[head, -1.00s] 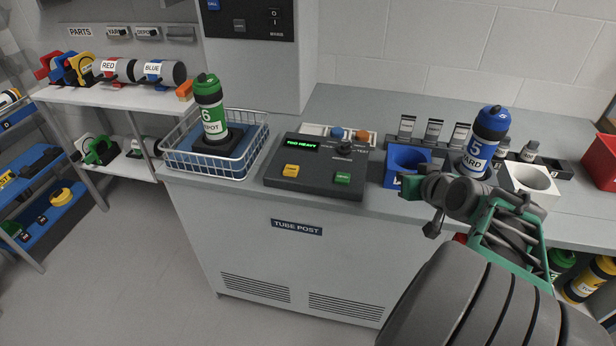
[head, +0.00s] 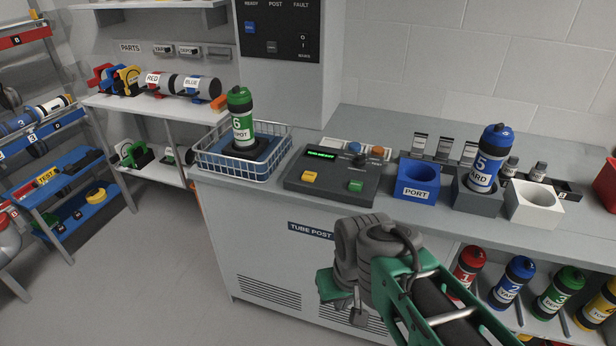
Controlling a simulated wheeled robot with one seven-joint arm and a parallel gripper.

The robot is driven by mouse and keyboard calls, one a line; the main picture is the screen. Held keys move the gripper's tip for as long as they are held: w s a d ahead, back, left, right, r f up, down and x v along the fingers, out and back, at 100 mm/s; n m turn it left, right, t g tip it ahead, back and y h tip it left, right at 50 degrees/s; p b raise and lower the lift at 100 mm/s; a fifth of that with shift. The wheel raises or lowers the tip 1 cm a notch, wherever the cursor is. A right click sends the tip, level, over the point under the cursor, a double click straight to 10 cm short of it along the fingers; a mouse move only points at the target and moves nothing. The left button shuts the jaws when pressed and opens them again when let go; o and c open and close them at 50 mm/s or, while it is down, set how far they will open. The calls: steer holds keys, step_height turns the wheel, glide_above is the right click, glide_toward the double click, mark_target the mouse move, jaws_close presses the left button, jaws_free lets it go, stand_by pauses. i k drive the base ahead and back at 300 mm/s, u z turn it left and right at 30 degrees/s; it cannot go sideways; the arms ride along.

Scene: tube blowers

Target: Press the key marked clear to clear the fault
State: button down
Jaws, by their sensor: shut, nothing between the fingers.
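The control panel (head: 333,190) is a dark sloped box on the counter. Its green-lit display (head: 320,155) has text too small to read surely now. A yellow key (head: 310,176) sits at its front left and a green key (head: 356,186) at its front right. Their lettering is too small to read, so I cannot tell which is marked clear. My gripper (head: 328,285) is shut and empty, in front of the cabinet, below the counter edge and apart from the panel. Its fingertips are hard to make out.
Left of the panel, a wire basket (head: 216,166) holds a green tube (head: 241,118). To its right stand a blue PORT holder (head: 415,190), a blue tube (head: 490,158) in a grey holder and a white holder (head: 533,207). Several tubes sit under the counter.

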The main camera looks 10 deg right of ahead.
mark_target(309, 176)
steer(key=u, duration=0.55)
steer(key=k, duration=0.65)
steer(key=u, duration=0.9)
steer(key=i, duration=1.3)
steer(key=z, duration=0.85)
steer(key=i, duration=0.55)
steer(key=z, duration=0.5)
